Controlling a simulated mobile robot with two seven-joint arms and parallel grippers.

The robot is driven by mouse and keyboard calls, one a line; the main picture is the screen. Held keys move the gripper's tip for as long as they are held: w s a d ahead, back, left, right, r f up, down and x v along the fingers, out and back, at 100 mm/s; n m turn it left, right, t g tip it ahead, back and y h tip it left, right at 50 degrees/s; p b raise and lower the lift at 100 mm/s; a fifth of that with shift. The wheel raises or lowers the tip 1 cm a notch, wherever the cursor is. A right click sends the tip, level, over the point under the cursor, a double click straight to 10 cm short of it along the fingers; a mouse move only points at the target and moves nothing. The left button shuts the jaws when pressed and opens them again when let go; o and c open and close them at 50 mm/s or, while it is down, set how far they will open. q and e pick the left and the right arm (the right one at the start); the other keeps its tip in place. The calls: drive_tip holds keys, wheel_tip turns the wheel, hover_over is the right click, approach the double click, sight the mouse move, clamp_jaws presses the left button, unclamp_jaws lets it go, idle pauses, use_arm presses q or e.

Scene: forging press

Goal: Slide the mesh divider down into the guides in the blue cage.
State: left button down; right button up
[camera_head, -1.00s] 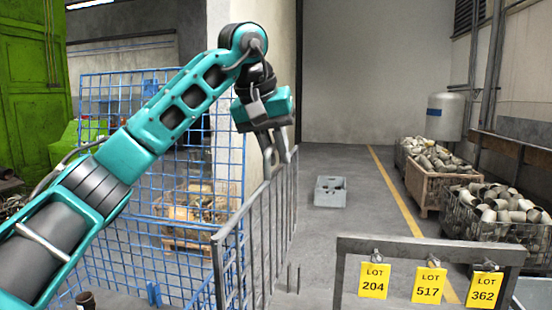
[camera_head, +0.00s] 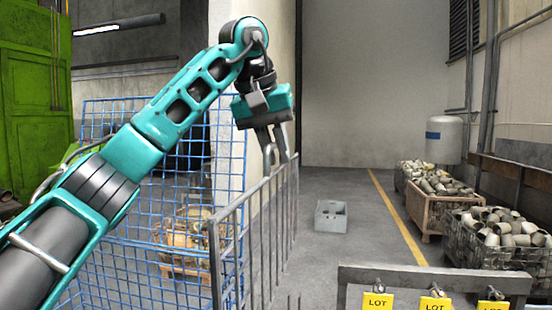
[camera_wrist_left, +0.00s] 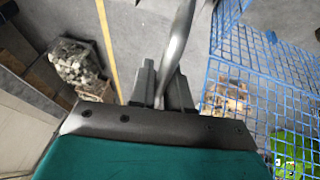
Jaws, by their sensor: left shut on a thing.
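The mesh divider is a grey metal panel of upright bars (camera_head: 216,265), right of and in front of the blue cage in the head view. My left gripper (camera_head: 277,158) points down and is shut on its top rail. In the left wrist view, the fingers (camera_wrist_left: 162,90) close around the grey rail (camera_wrist_left: 180,42). The blue wire-mesh cage (camera_head: 245,150) stands behind my left arm, which hides part of it. It also shows in the left wrist view (camera_wrist_left: 262,75). I cannot make out the guides. The divider's lower edge is out of frame. My right gripper is not in view.
A grey frame (camera_head: 400,274) with yellow lot tags (camera_head: 378,303) stands at the front right. A grey bin (camera_head: 330,216) sits on open floor. Crates of metal parts (camera_head: 430,211) line the right wall beyond a yellow floor line (camera_head: 391,212).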

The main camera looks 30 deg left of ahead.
use_arm(q)
drive_tip(key=shift+r, duration=2.6)
